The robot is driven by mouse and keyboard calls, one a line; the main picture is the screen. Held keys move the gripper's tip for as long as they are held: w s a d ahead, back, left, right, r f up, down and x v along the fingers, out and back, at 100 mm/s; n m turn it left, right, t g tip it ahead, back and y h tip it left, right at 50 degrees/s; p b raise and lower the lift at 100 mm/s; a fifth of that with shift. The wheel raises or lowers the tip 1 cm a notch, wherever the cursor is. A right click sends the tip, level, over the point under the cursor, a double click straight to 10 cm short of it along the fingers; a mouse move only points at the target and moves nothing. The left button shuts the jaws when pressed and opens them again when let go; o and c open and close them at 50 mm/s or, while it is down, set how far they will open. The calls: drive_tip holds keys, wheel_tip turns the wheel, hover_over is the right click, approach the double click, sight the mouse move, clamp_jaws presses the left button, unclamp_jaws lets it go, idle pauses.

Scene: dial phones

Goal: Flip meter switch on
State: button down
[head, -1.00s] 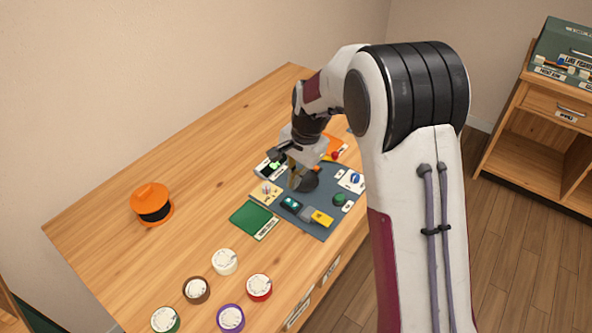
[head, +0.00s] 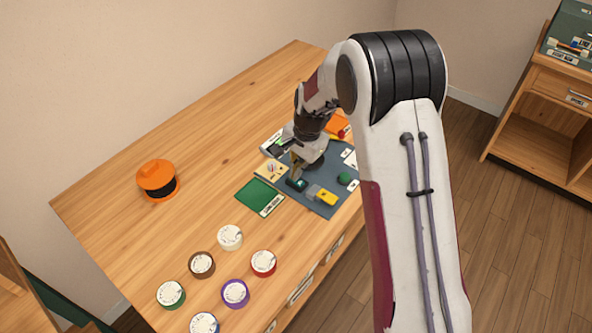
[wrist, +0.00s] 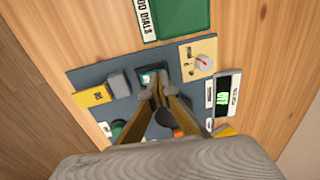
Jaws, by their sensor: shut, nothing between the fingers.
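A dark switch box with a teal-green face (wrist: 151,76) sits on the grey-blue mat (wrist: 90,58); it also shows in the head view (head: 296,185). I take it to be the switch. A white and black meter (wrist: 222,97) with a lit green display stands to its right in the wrist view, at the mat's edge. My gripper (wrist: 156,92) is shut and empty. Its fingertips are right at the near edge of the switch box and partly cover it; I cannot tell if they touch. In the head view my gripper (head: 297,174) is just above the switch.
A cream dial panel (wrist: 200,58) is right beside the switch. A grey block (wrist: 119,83) and a yellow block (wrist: 92,96) are on the left. A green pad (wrist: 180,18) lies beyond. An orange-black container (head: 157,180) and several round labelled discs (head: 202,264) stand on the open table.

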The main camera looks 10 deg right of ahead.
drive_tip(key=shift+f, duration=0.1)
drive_tip(key=shift+w+a+f, duration=0.15)
drive_tip(key=shift+f, duration=0.1)
drive_tip(key=shift+s, duration=0.2)
drive_tip(key=shift+s+d, duration=0.35)
drive_tip(key=shift+d, duration=0.2)
drive_tip(key=shift+r, duration=0.15)
idle(0.3)
wheel_tip(320, 180, up, 14)
drive_tip(key=s+d, duration=0.2)
drive_tip(key=shift+f, duration=0.2)
idle(0.4)
